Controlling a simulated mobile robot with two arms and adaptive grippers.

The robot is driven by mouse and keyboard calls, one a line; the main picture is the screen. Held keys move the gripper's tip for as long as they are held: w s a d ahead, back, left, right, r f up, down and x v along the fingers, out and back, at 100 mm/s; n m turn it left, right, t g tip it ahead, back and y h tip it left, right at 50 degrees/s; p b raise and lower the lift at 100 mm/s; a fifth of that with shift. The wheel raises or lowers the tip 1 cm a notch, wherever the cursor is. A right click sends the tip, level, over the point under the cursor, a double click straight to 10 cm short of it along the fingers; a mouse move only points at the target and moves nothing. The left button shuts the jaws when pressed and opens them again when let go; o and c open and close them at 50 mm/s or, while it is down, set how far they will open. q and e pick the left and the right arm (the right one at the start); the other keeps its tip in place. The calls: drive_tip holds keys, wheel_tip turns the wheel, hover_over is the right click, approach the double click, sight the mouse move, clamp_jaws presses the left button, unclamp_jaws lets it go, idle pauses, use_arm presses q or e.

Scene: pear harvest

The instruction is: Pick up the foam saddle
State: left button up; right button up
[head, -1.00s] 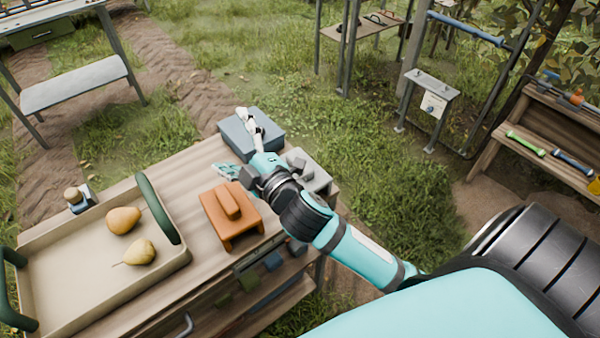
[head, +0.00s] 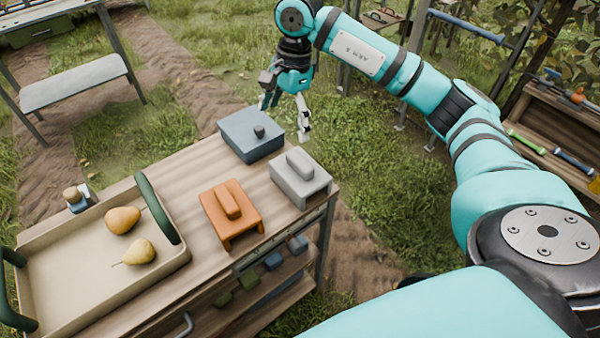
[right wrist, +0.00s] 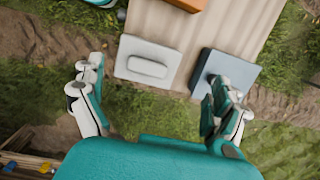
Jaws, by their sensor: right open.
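Two saddle-shaped blocks with a raised grip stand on the wooden bench: a pale grey one (head: 299,184) near the right corner and an orange one (head: 230,212) left of it. Which is the foam saddle I cannot tell for sure. My right gripper (head: 287,118) is open and empty, in the air beyond the bench's far right end, apart from both. In the right wrist view, the grey block (right wrist: 147,72) lies ahead between the open fingers, and part of the orange block (right wrist: 188,4) shows at the top edge. My left gripper is not in view.
A blue-grey box (head: 243,144) with a dark knob stands behind the grey block. A tray (head: 75,245) with two pears and green handles fills the bench's left part. The bench (head: 172,206) has shelves below. A tool rack (head: 485,170) stands at right; grass lies between.

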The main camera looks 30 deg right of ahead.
drive_tip(key=r+h, duration=0.1)
drive_tip(key=h, duration=0.1)
hover_over(300, 160)
drive_tip(key=f+p, duration=0.1)
drive_tip(key=f, duration=0.2)
drive_tip(key=f+p, duration=0.1)
drive_tip(key=f, duration=0.3)
drive_tip(key=f+p, duration=0.1)
drive_tip(key=f, duration=0.2)
drive_tip(key=shift+s+d+f+p, duration=0.2)
drive_tip(key=shift+d+f+p, duration=0.05)
drive_tip(key=shift+d+p, duration=0.1)
drive_tip(key=shift+a+f, duration=0.1)
drive_tip(key=shift+f, duration=0.45)
drive_tip(key=shift+a+f+p, duration=0.1)
drive_tip(key=shift+f+p, duration=0.2)
drive_tip(key=shift+p, duration=0.15)
drive_tip(key=f, duration=0.1)
drive_tip(key=f+p, duration=0.2)
drive_tip(key=shift+w+a+f, duration=0.2)
drive_tip(key=shift+a+f, duration=0.05)
drive_tip(key=shift+f, duration=0.6)
drive_tip(key=c, duration=1)
